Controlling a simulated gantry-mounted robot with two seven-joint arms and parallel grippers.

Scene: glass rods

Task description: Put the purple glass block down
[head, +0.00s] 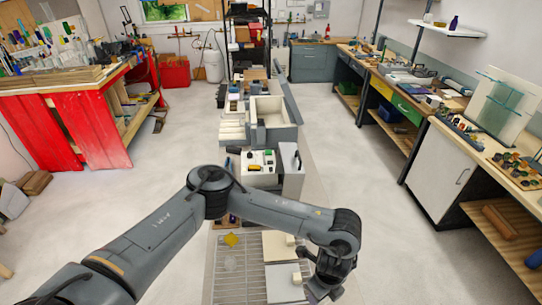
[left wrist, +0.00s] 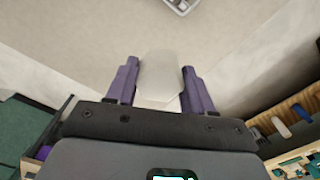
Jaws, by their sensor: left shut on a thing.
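My left gripper (head: 322,292) is at the bottom of the head view, at the right edge of a low worktop. In the left wrist view its two purple fingers (left wrist: 161,88) are closed on a pale, see-through block (left wrist: 160,72). The block looks whitish rather than clearly purple, and its lower end is hidden behind the gripper body. My right gripper is not in view.
A wire rack (head: 232,284) carries a yellow piece (head: 231,240) and a faint clear piece (head: 230,263). Beside it lie a cream panel (head: 277,246) and a grey-white panel (head: 281,287) with a small pale block (head: 297,278).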

